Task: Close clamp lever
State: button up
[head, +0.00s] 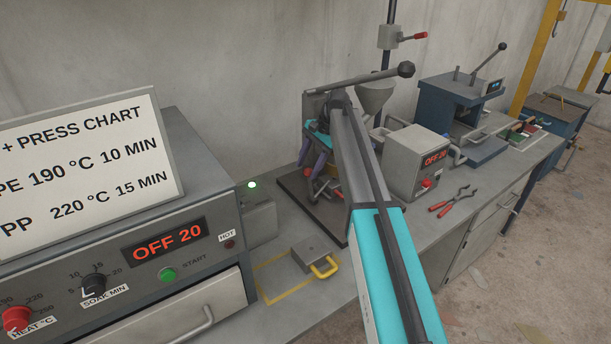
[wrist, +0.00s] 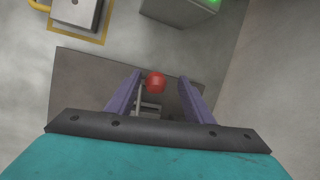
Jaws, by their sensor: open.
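The clamp lever appears to be the small lever with a round red knob (head: 309,172) low on the dark base plate (head: 322,216) of the bench press. In the wrist view the red knob (wrist: 155,82) sits between my fingertips, nearer the left finger, with grey metal bars (wrist: 150,108) just below it. My gripper (head: 310,168) is open, its purple fingers pointing down around the knob; the wrist view shows both fingers (wrist: 161,80) apart. I cannot tell whether either finger touches the knob. My arm hides part of the press.
A grey box with a yellow handle (head: 315,256) lies to the front left. A controller reading OFF 20 (head: 412,165) and red-handled pliers (head: 453,199) stand to the right. The oven (head: 190,225) fills the left.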

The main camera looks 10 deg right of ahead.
jog(key=b+v, duration=0.2)
jog(key=v, duration=0.6)
jog(key=shift+r, duration=0.35)
jog(key=shift+a, duration=0.1)
jog(key=shift+c, duration=0.4)
